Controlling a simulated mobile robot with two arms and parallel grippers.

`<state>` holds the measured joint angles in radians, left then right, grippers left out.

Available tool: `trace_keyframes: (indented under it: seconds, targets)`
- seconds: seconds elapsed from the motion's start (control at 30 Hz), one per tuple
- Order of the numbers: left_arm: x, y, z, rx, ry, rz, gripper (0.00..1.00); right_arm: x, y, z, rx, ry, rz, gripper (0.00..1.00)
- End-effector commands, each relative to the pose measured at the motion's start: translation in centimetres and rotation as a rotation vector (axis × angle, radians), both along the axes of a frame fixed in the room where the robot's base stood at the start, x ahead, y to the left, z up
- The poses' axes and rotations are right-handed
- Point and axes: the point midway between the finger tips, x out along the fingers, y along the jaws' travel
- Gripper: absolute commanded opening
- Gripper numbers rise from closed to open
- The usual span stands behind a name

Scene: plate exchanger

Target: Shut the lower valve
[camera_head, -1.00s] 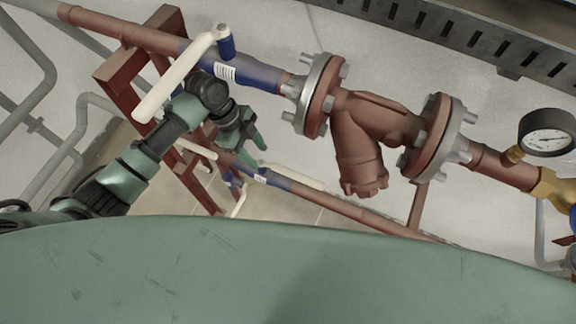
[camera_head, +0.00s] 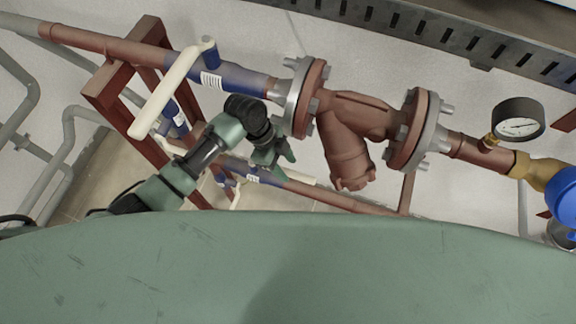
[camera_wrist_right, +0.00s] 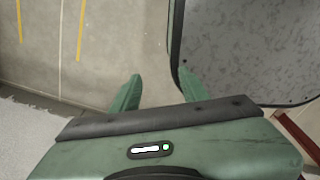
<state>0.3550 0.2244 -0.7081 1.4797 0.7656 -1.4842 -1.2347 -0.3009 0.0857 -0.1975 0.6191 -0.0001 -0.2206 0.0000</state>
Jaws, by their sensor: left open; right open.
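The lower valve (camera_head: 263,176) is a small blue body on the thin lower red pipe. Its cream handle (camera_head: 304,179) lies roughly along the pipe, partly behind my left gripper. My left gripper (camera_head: 279,159) is open, with green fingers beside the lower valve and its handle in the picture. I cannot tell whether they touch. In the right wrist view my right gripper (camera_wrist_right: 158,92) is open and empty over the floor.
The upper valve (camera_head: 232,80) has a long cream handle (camera_head: 168,92) close to my left arm. A flanged red strainer (camera_head: 345,150) stands right of the gripper. A pressure gauge (camera_head: 519,120) is further right. A red frame (camera_head: 110,85) is at left.

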Motion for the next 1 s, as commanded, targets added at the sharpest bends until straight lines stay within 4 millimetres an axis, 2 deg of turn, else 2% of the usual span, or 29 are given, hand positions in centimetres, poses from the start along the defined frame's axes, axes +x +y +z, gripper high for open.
trace_keyframes:
  seconds: [0.2,0.5,0.53,0.67,0.7,1.0]
  targets:
    - [-0.2,-0.7,-1.7,0.0,0.0,0.0,0.45,0.0,0.6,0.0,0.007,0.0,0.0,0.45]
    - [-0.2,-0.7,-1.9,-0.001,-0.002,0.001,0.45,0.0,1.2,0.0,0.015,-0.001,0.0,0.45]
    - [-0.2,-0.7,-1.9,-0.001,-0.002,0.001,0.39,0.0,1.2,0.0,0.015,-0.001,0.0,0.45]
    - [-0.2,-0.7,-1.9,-0.001,-0.002,0.001,0.03,0.1,1.1,0.0,0.013,-0.001,0.001,0.45]
    - [-0.2,-0.7,-1.9,0.0,-0.002,0.001,0.0,0.1,1.0,0.0,0.012,-0.002,0.001,0.45]
    - [-0.1,-0.7,-1.9,0.0,-0.002,0.001,0.0,0.1,0.4,0.0,0.005,-0.002,0.002,0.45]
